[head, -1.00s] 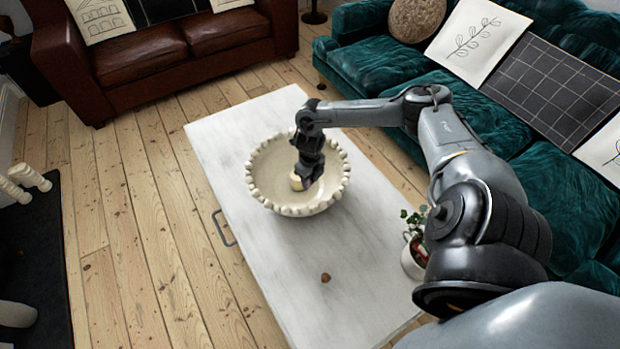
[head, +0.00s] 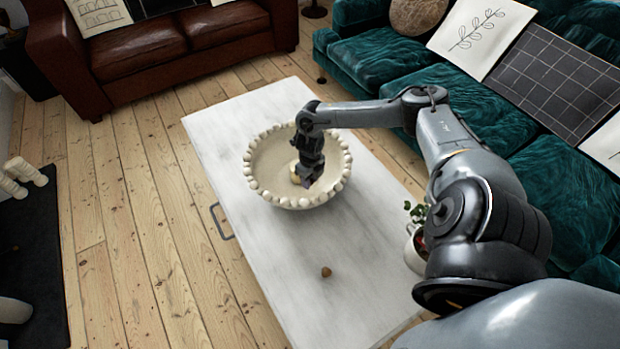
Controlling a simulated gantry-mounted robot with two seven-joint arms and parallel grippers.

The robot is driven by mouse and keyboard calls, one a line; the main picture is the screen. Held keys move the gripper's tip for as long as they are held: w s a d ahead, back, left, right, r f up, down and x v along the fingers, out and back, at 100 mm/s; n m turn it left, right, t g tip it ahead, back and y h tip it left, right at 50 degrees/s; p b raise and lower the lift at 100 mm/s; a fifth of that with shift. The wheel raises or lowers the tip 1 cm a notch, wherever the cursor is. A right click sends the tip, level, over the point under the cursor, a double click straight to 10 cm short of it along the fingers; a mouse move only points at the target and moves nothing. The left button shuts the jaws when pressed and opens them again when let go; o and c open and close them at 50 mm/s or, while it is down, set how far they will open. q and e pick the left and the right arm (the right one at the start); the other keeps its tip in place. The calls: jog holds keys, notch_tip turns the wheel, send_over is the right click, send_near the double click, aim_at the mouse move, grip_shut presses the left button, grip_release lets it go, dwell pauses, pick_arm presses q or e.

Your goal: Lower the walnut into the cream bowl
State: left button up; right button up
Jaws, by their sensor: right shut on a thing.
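The cream bowl (head: 263,163) with a beaded rim stands on a whitish table. My right gripper (head: 303,183) points down inside the bowl and is shut on a small pale yellowish thing (head: 295,177). The fingers partly hide this thing, and I cannot tell clearly what it is or whether it touches the bowl's floor. A small brown nut-like thing, which looks like a walnut (head: 326,271), lies on the table in front of the bowl, apart from the gripper. My left gripper is not in view.
The whitish table (head: 290,245) is mostly clear around the bowl. A potted plant (head: 413,240) stands at its right edge, partly behind my right arm. A teal sofa (head: 450,95) is at the right, a brown leather sofa (head: 150,75) at the back.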

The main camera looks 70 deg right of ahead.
jog(key=shift+f, duration=0.3)
dwell(0.5)
jog(key=shift+f+b, duration=0.45)
jog(key=shift+f+b, duration=0.4)
jog(key=shift+f, duration=0.1)
dwell(0.4)
jog(key=shift+f+b, duration=0.4)
jog(key=shift+f, duration=0.2)
jog(key=shift+f+b, duration=0.45)
jog(key=shift+f, duration=0.15)
dwell(0.4)
jog(key=o, duration=1.1)
jog(key=shift+d, duration=0.1)
jog(key=shift+r, duration=0.15)
